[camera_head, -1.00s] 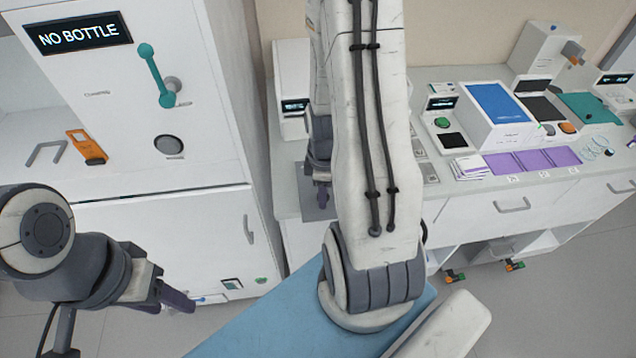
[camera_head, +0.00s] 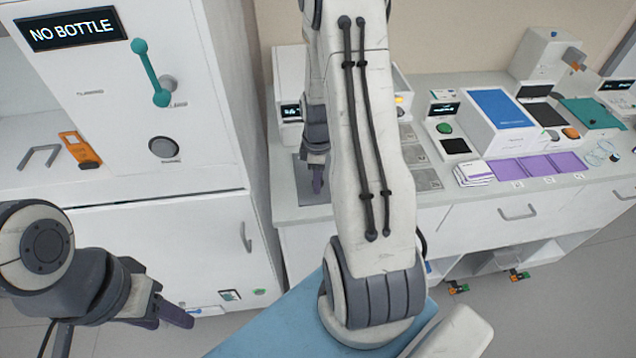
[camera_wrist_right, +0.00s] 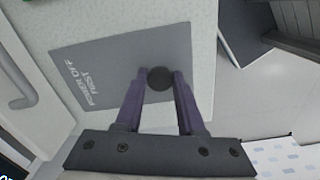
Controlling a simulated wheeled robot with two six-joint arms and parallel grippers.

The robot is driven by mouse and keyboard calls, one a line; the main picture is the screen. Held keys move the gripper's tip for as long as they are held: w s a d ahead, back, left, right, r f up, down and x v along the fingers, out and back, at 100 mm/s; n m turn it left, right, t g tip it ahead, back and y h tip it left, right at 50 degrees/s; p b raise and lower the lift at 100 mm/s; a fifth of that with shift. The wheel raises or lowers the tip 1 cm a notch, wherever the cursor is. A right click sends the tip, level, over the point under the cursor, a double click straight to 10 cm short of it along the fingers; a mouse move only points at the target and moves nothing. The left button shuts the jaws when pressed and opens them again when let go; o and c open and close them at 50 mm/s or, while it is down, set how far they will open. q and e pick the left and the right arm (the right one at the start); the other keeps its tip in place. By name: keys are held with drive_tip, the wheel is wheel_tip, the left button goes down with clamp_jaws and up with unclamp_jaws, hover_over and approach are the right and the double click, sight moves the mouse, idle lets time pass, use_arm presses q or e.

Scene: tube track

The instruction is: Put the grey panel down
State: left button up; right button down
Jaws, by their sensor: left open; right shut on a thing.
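The grey panel (camera_wrist_right: 115,65) is a flat square with white lettering, partly legible as "OFF FIRST", and a round black knob (camera_wrist_right: 160,79). My right gripper (camera_wrist_right: 158,77) is shut on the knob, with its purple fingers on either side. In the head view the panel (camera_head: 300,180) shows at the left end of the white counter, partly hidden by my right gripper (camera_head: 318,180) and arm. I cannot tell whether it touches the counter top. My left gripper (camera_head: 173,317) is open and empty, in front of the white cabinet at lower left.
The white counter (camera_head: 455,208) carries a blue-topped box (camera_head: 500,108), purple mats (camera_head: 535,165) and small devices to the right. A tall white cabinet (camera_head: 200,150) with a teal lever (camera_head: 150,72) stands close on the left. Bare counter surrounds part of the panel.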

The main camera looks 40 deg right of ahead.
drive_tip(key=shift+f, duration=0.1)
drive_tip(key=c, duration=0.5)
unclamp_jaws()
wheel_tip(320, 180, up, 12)
drive_tip(key=b, duration=0.2)
drive_tip(key=s+a+r, duration=0.2)
drive_tip(key=s+a, duration=0.2)
drive_tip(key=a, duration=0.9)
drive_tip(key=s+a+r, duration=0.3)
drive_tip(key=a, duration=1)
drive_tip(key=shift+m+y, duration=0.5)
drive_tip(key=shift+m, duration=0.3)
drive_tip(key=s+a, duration=0.1)
drive_tip(key=s, duration=0.2)
drive_tip(key=s+a, duration=0.2)
drive_tip(key=s, duration=0.1)
drive_tip(key=s+a, duration=0.2)
drive_tip(key=s, duration=0.2)
drive_tip(key=shift+s+a, duration=0.1)
